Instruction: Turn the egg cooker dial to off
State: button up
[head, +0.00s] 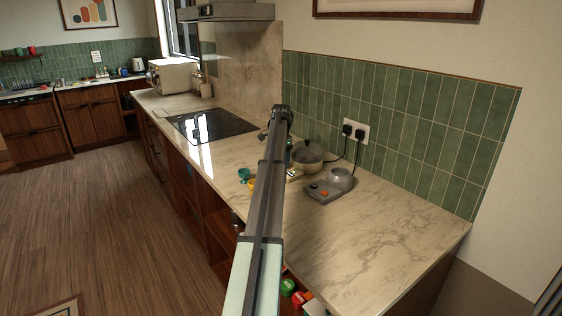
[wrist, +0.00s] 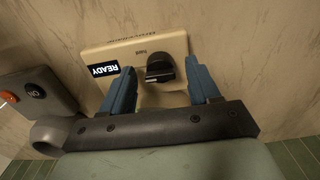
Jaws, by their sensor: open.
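The egg cooker's cream control panel (wrist: 120,60) shows in the wrist view, with a black READY label and a black dial (wrist: 160,70). Small lettering stands above the dial, apparently "hard"; the line above it is unreadable. My gripper (wrist: 159,64) is open, its two blue fingers on either side of the dial, with gaps to it. I cannot tell how deep the fingertips reach. In the head view, a round lidded pot-like body (head: 307,155) stands by a small cream block (head: 295,174), partly hidden by my arm.
A grey appliance (head: 331,187) with an orange and a black button stands close to the right; its body (wrist: 40,95) is left in the wrist view. Small teal (head: 244,173) and yellow cups stand left of my arm. The counter's front right (head: 400,225) is clear.

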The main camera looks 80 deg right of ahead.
jog(key=shift+f, duration=0.35)
jog(key=c, duration=1)
jog(key=shift+c, duration=0.2)
